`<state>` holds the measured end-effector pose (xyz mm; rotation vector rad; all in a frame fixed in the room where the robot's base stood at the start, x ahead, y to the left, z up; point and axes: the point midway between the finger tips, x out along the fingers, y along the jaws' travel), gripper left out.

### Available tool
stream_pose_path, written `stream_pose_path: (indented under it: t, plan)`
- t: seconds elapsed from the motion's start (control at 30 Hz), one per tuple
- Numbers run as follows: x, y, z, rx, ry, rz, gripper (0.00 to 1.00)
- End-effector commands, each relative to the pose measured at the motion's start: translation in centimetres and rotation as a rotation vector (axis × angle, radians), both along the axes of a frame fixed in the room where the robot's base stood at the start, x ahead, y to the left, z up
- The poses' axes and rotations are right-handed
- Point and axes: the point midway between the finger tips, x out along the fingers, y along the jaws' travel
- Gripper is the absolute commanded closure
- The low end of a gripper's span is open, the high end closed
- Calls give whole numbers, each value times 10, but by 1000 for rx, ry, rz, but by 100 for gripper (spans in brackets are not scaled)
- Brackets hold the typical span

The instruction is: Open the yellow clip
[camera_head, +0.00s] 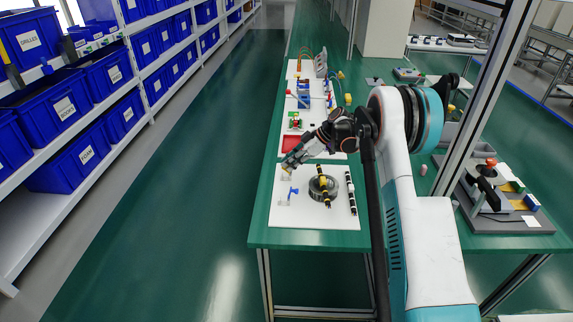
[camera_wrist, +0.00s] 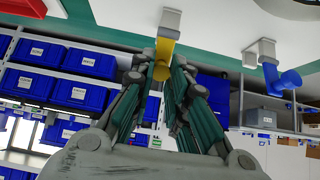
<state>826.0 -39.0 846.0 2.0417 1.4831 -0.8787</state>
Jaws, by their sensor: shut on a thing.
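The yellow clip (camera_wrist: 163,58) has a yellow lever on a white mount fixed to the white board. In the wrist view it sits between the two fingers of my gripper (camera_wrist: 158,72), which is shut on the lever. In the head view my gripper (camera_head: 291,164) is at the left edge of the white board (camera_head: 312,218), and the fingers partly hide the clip there. A blue clip (camera_wrist: 284,77) on a similar white mount stands beside it; it also shows in the head view (camera_head: 291,192), apart from the gripper.
A round metal part (camera_head: 323,187) with a yellow-and-black bar and a striped rod (camera_head: 351,193) lie right of the clips. A red tray (camera_head: 291,143) is behind. Shelves with blue bins (camera_head: 85,145) stand across the clear aisle. A grey fixture (camera_head: 500,205) is at right.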

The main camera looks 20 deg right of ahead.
Motion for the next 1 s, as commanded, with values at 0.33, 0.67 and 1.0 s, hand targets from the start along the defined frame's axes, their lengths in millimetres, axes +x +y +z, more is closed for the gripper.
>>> stream_pose_path:
  t: [0.33, 0.67, 1.0]
  plan:
    - [-5, -19, -7, 303, -100, -3, 100]
    - [-9, -29, -11, 509, -166, -2, 100]
    - [-10, -32, -13, 594, -193, -1, 100]
